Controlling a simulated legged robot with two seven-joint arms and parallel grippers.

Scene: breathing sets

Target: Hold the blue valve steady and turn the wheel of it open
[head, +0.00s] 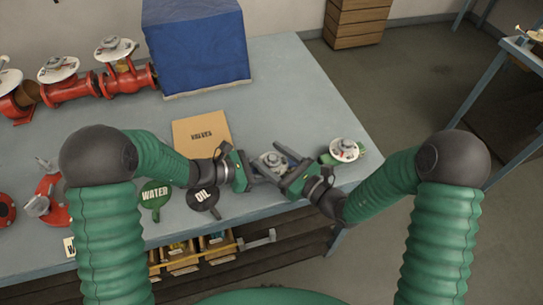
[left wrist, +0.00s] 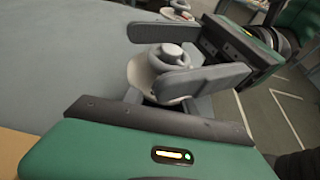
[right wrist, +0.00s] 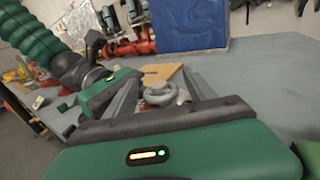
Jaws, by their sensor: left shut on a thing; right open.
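The valve between my grippers has a pale grey round wheel (head: 273,160) in the head view. The wheel also shows in the left wrist view (left wrist: 170,58) and the right wrist view (right wrist: 160,93). The valve's body is mostly hidden, so its blue colour is not clear. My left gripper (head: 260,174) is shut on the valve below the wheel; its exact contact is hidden. My right gripper (head: 270,159) is open, with one finger on each side of the wheel. In the left wrist view its fingers (left wrist: 146,58) straddle the wheel; I cannot tell whether they touch it.
A green valve with a white wheel (head: 345,150) stands close to the right gripper, near the table's right edge.

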